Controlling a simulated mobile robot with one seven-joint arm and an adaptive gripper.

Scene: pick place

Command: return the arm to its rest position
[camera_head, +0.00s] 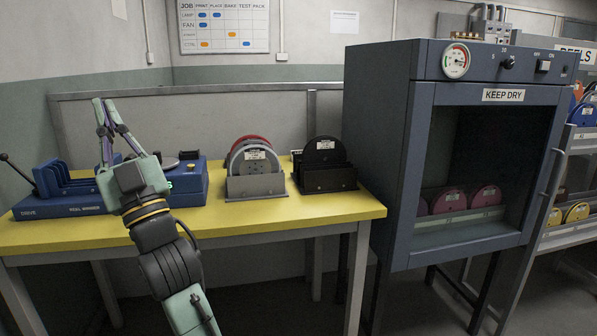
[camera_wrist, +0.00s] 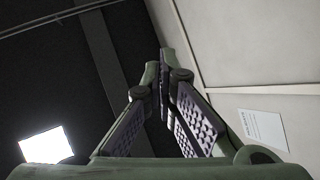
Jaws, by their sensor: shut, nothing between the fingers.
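My gripper (camera_head: 104,106) is raised in front of the left part of the yellow table (camera_head: 250,217) in the head view, its fingers pointing up. In the wrist view the two green and dark fingers of my gripper (camera_wrist: 163,72) come together at their tips, shut with nothing between them. My arm reaches up from the bottom of the head view. It hides part of the blue reel winder (camera_head: 72,198) behind it.
Two reel holders with reels, one grey (camera_head: 256,186) and one black (camera_head: 326,178), stand on the table. A blue-grey cabinet (camera_head: 394,160) marked KEEP DRY is right of the table, with red reels (camera_head: 448,200) inside. A shelf of reels (camera_head: 577,213) stands at the far right.

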